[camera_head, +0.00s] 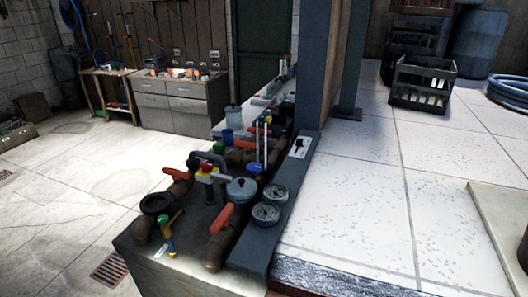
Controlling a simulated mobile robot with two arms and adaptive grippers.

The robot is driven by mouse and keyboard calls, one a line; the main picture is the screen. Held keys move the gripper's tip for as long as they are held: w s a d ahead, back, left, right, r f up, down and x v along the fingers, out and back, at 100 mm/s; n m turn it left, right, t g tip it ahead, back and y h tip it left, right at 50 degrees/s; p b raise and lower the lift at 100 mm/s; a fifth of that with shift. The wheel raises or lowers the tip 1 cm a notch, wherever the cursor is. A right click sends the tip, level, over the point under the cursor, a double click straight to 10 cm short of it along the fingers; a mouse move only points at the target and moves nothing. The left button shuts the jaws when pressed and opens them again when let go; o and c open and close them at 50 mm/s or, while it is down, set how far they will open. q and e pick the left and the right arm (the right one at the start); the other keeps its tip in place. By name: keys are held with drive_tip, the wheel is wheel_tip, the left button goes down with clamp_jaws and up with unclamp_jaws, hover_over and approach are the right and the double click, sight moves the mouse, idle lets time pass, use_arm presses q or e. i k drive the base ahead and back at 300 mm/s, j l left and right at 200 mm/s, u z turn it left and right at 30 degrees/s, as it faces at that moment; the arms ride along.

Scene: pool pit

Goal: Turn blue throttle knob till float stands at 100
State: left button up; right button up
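A small blue knob (255,168) sits among the brown pipes on the pipework bench, at the foot of a slim upright tube. Two slim pale upright tubes (262,140) stand close together there; one looks like the float gauge. The float and the scale marks are too small to read. A second blue piece, like a cup (228,136), stands further back and to the left. Neither of my grippers is in view.
Brown pipes with red lever handles (221,219), two round gauges (265,213), a grey pot (241,190) and a yellow-and-green tool (166,236) crowd the bench. A dark post (312,70) rises behind it. Tiled floor at right is mostly clear; a black crate (422,82) stands there.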

sight(254, 168)
drive_tip(key=j+z, duration=0.35)
drive_tip(key=j, duration=0.15)
drive_tip(key=j+z, duration=0.35)
drive_tip(key=j, duration=0.15)
drive_tip(key=i, duration=0.05)
